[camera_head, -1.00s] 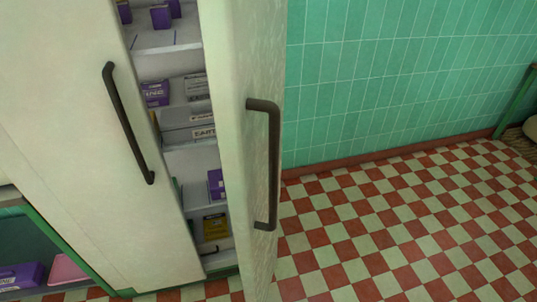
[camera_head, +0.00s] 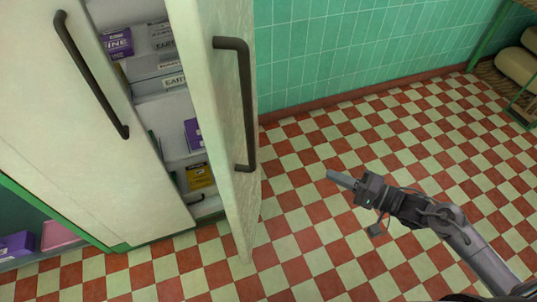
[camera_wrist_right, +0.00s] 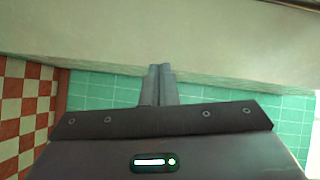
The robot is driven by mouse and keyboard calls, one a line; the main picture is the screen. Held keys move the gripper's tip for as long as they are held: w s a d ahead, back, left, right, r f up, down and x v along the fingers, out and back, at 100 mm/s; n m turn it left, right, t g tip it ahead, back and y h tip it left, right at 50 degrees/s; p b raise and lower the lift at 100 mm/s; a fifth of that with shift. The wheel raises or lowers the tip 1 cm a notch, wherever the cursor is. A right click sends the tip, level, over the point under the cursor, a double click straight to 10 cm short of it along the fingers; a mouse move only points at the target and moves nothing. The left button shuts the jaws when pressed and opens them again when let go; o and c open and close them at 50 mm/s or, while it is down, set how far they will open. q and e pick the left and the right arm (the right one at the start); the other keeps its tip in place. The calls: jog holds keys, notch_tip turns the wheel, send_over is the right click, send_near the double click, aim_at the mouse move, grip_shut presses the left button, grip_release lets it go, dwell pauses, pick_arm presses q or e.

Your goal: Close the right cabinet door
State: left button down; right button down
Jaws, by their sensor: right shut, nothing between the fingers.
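The right cabinet door (camera_head: 215,130) stands open in the head view, swung out toward me, with a dark bar handle (camera_head: 247,105) on its face. The left cabinet door (camera_head: 75,140) is closed and has its own dark handle (camera_head: 92,75). My right gripper (camera_head: 332,175) is to the right of the open door, pointing left toward it, apart from the handle in the head view. In the right wrist view its fingers (camera_wrist_right: 160,75) are together and empty, in front of a pale surface (camera_wrist_right: 170,35) that looks like the door. Contact cannot be told. My left gripper is not in view.
Shelves between the doors hold purple boxes (camera_head: 117,43), pale boxes and a yellow box (camera_head: 199,176). A green-framed shelf unit (camera_head: 22,205) stands at the lower left. The checkered floor (camera_head: 330,235) right of the door is clear up to the green tiled wall (camera_head: 340,50).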

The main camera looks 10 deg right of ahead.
jog(key=s+a+r+g+y, duration=0.3)
jog(key=a+r, duration=0.1)
jog(key=r, duration=0.3)
jog(key=p+x, duration=0.2)
jog(key=x, duration=1.2)
jog(key=shift+n+p, duration=0.3)
